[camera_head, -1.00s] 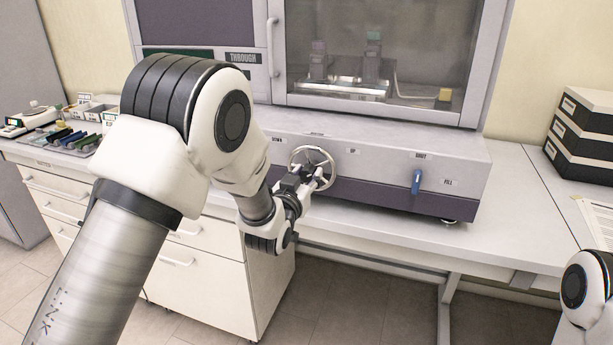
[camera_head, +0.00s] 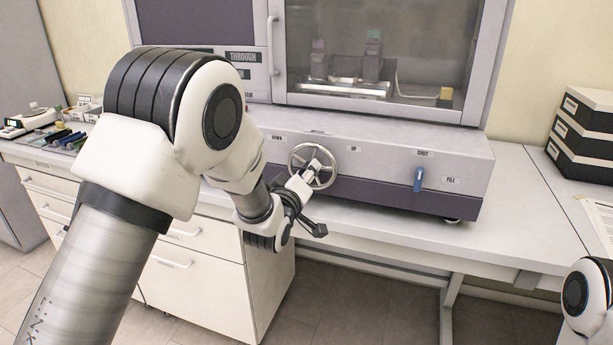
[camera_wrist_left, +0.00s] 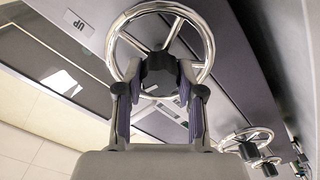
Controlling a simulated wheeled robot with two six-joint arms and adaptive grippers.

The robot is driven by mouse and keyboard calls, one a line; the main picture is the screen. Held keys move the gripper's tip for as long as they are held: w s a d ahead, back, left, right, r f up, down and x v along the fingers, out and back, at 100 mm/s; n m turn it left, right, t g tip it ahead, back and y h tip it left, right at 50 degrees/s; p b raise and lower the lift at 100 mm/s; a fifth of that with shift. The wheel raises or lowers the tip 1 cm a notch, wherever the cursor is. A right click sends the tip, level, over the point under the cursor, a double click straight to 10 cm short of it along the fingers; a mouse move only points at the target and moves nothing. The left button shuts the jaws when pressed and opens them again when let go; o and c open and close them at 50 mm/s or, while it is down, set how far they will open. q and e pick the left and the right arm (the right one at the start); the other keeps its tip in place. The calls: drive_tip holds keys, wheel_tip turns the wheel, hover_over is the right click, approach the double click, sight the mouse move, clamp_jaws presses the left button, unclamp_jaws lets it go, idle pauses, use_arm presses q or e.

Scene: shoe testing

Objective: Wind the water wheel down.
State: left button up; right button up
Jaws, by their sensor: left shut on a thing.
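The water wheel (camera_head: 296,151) is a round, shiny metal handwheel on the front of the grey machine, between the DOWN and UP labels. It also shows in the left wrist view (camera_wrist_left: 209,45), with spokes meeting at a dark hub (camera_wrist_left: 158,72). My left gripper (camera_head: 315,170) is at the wheel's face and covers part of it. In the left wrist view my left gripper (camera_wrist_left: 158,95) has one finger on each side of the dark hub and is shut on the wheel there. The exact finger contact is partly hidden. My right gripper is out of view.
A blue lever (camera_head: 418,180) sits right of the wheel, near the SHUT and FILL labels. The machine's glass-fronted chamber (camera_head: 390,60) is above. Black boxes (camera_head: 582,125) are stacked at right. Small items (camera_head: 65,135) lie at left. The counter (camera_head: 500,215) in front is clear.

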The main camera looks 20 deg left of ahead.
use_arm(q)
drive_tip(key=shift+n, duration=0.6)
drive_tip(key=o, duration=1.1)
drive_tip(key=shift+o, duration=0.2)
drive_tip(key=s, duration=1.2)
drive_tip(key=shift+a, duration=0.2)
drive_tip(key=shift+f, duration=0.15)
